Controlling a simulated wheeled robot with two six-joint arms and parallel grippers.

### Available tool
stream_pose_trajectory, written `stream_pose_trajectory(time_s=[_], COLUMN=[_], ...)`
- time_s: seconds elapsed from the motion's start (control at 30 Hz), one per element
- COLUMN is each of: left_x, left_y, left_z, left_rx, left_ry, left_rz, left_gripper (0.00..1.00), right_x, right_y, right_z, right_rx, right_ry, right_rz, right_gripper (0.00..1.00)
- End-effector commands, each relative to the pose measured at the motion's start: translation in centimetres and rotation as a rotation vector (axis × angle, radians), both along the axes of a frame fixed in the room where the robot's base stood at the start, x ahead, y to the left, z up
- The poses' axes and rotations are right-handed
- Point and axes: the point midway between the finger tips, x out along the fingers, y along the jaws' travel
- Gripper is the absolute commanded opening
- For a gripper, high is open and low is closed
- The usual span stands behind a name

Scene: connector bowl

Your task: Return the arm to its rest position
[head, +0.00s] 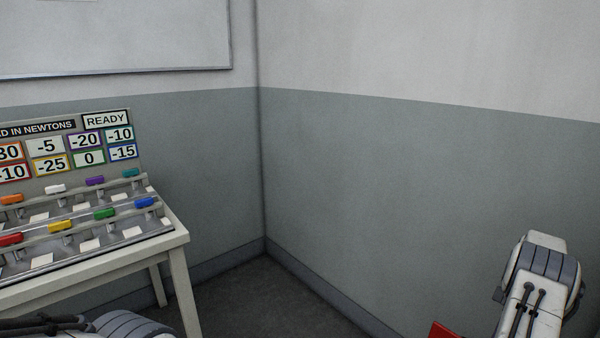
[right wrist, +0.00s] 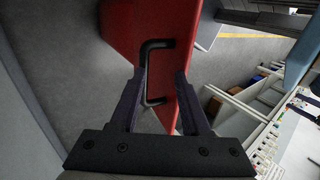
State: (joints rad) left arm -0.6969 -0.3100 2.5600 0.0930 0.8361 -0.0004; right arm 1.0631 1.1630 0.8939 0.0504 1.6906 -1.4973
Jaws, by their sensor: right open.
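My right gripper (right wrist: 162,80) shows in the right wrist view with its two dark fingers apart. A black bar handle (right wrist: 148,78) on a red panel (right wrist: 122,28) appears between or just beyond the fingers; I cannot tell whether they touch it. In the head view my right arm (head: 540,285) is at the lower right, and its gripper is out of frame. A small red piece (head: 443,330) shows beside it at the bottom edge. Part of my left arm (head: 125,325) shows at the bottom left; its gripper is not in view.
A table (head: 182,238) at left in the head view holds a rack with coloured connectors and a number board (head: 85,145). Grey walls (head: 400,190) meet in a corner behind a clear patch of floor (head: 265,300). The right wrist view shows a white rack (right wrist: 262,100) at right.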

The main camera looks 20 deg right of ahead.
Motion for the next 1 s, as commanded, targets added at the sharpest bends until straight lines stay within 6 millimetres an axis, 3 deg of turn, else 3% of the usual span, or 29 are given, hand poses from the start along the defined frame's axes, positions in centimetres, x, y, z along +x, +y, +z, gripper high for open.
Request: stream_pose_trajectory(time_s=[0.53,1.0], left_x=[0.0,0.0], left_y=[0.0,0.0], left_z=[0.9,0.0], left_rx=[0.0,0.0], left_ry=[0.0,0.0], left_rz=[0.0,0.0], left_gripper=[0.84,0.84], right_x=[-9.4,-1.4], right_y=[-2.0,-0.3], right_z=[5.8,0.6], right_rx=[-0.001,0.001], right_ry=[0.0,0.001], right_rz=[-0.003,0.004], right_gripper=[0.47,0.47])
